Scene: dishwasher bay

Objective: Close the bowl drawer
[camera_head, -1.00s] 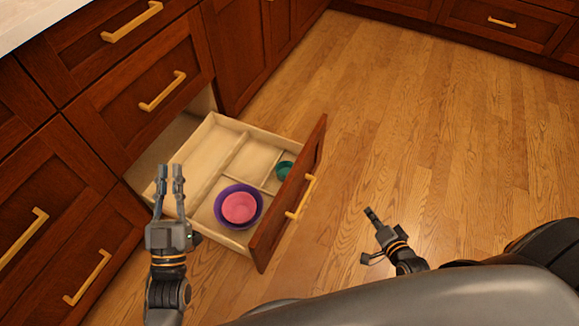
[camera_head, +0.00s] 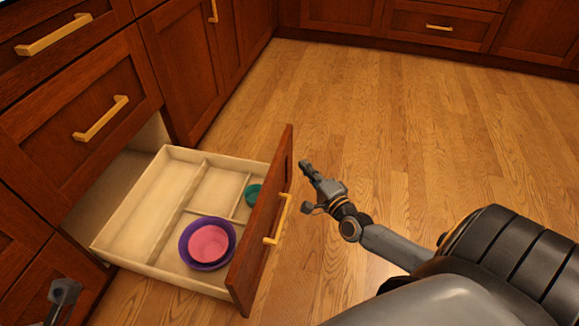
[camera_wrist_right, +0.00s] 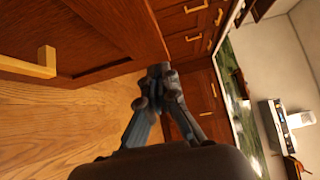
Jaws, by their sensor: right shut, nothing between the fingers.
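The bowl drawer (camera_head: 130,225) stands pulled out from the cabinet at the left in the head view. Its dark wood front (camera_head: 262,230) has a gold handle (camera_head: 279,220). A purple bowl (camera_head: 184,243) with a pink bowl (camera_head: 208,243) inside it sits in one compartment, and a teal bowl (camera_head: 252,194) in another. My right gripper (camera_head: 305,168) is shut and empty, just right of the drawer front's far end. In the right wrist view its fingertips (camera_wrist_right: 158,72) are near a wood panel edge; contact is unclear. Only part of my left gripper (camera_head: 63,292) shows at bottom left.
More cabinet fronts with gold handles (camera_head: 100,118) stand above and beside the drawer. Cabinets (camera_head: 440,28) line the far wall. The wooden floor (camera_head: 420,130) right of the drawer is clear.

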